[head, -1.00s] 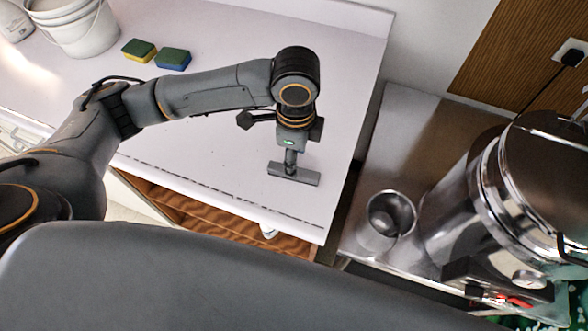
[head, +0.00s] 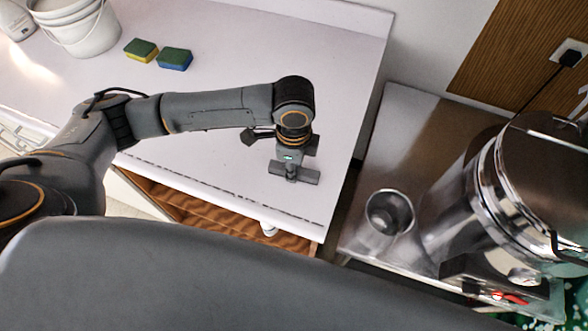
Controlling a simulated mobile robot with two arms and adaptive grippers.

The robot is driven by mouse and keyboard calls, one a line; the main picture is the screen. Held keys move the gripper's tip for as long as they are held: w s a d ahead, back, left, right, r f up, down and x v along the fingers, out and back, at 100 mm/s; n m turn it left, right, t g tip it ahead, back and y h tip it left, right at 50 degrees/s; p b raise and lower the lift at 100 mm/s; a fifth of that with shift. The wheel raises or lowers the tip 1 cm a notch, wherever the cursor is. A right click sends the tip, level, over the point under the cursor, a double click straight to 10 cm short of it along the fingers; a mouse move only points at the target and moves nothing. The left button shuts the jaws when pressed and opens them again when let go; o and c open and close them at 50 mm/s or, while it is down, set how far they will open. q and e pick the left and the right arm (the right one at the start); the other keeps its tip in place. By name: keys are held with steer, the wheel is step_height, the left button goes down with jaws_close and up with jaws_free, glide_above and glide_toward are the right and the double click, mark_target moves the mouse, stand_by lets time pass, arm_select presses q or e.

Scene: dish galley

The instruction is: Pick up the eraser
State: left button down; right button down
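A dark grey bar (head: 309,177), which looks like the eraser, lies on the white counter near its front right corner. My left gripper (head: 291,172) points down at the middle of this bar, and its fingers overlap it in the head view. They look narrow and close together, but their gap is hidden. I cannot tell whether they touch or grip the bar. My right gripper is not in view.
Two sponges, green and yellow (head: 141,50) and green and blue (head: 174,59), lie farther back on the counter (head: 260,50). A white bucket (head: 85,30) stands at the far left. A metal cup (head: 388,213) and large steel vessel (head: 520,200) stand on the right metal surface.

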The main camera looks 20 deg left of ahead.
arm_select(q)
steer(key=shift+r, duration=0.55)
steer(key=s+d+r, duration=0.2)
steer(key=s+r, duration=0.4)
steer(key=s+d+r+b, duration=0.1)
steer(key=s+d+r, duration=0.1)
steer(key=s+r, duration=0.4)
steer(key=shift+s+d, duration=0.35)
steer(key=shift+s, duration=0.3)
